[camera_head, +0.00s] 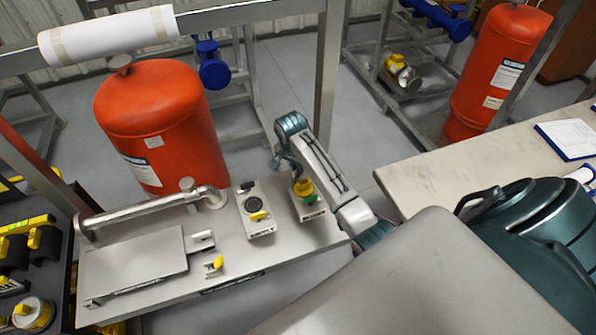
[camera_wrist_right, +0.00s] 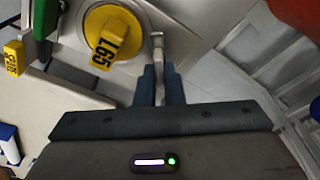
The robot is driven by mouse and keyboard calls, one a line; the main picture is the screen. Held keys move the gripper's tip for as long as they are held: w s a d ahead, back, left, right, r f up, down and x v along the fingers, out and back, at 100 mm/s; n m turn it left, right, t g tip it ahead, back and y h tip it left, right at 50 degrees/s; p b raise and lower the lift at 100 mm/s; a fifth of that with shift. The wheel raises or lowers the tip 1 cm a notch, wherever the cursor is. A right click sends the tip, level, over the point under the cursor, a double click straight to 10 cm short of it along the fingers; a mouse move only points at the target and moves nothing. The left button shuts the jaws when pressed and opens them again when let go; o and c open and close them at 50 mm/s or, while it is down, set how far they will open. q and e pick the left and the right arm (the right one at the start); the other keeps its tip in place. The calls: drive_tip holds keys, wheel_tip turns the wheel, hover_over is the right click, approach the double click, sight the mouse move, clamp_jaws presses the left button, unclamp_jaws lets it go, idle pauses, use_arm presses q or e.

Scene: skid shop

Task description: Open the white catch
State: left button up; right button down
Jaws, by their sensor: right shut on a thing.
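My right gripper (camera_head: 290,168) reaches over the right-hand small box (camera_head: 313,212) on the grey bench plate. In the right wrist view its two fingers (camera_wrist_right: 159,82) are closed around a narrow pale grey-white lever, which I take for the white catch (camera_wrist_right: 158,46). The catch stands beside a round yellow knob (camera_wrist_right: 110,38) with black markings. In the head view the gripper hides the catch, and the yellow knob (camera_head: 303,187) shows just below it. A green part (camera_wrist_right: 45,17) lies left of the knob. My left gripper is not in view.
A second box (camera_head: 255,215) with a black dial stands to the left. Further left are a hinged plate (camera_head: 140,268), a yellow latch (camera_head: 214,264) and a metal pipe (camera_head: 140,212). A red tank (camera_head: 155,120) stands behind. A pale table (camera_head: 480,160) is at the right.

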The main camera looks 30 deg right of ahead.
drive_tip(key=shift+m+g, duration=0.3)
drive_tip(key=shift+m, duration=1.5)
drive_tip(key=shift+m, duration=1.7)
drive_tip(key=shift+g, duration=0.3)
drive_tip(key=c, duration=1.5)
unclamp_jaws()
drive_tip(key=shift+m, duration=0.3)
drive_tip(key=shift+c, duration=0.2)
drive_tip(key=shift+r, duration=0.1)
drive_tip(key=shift+r, duration=3.4)
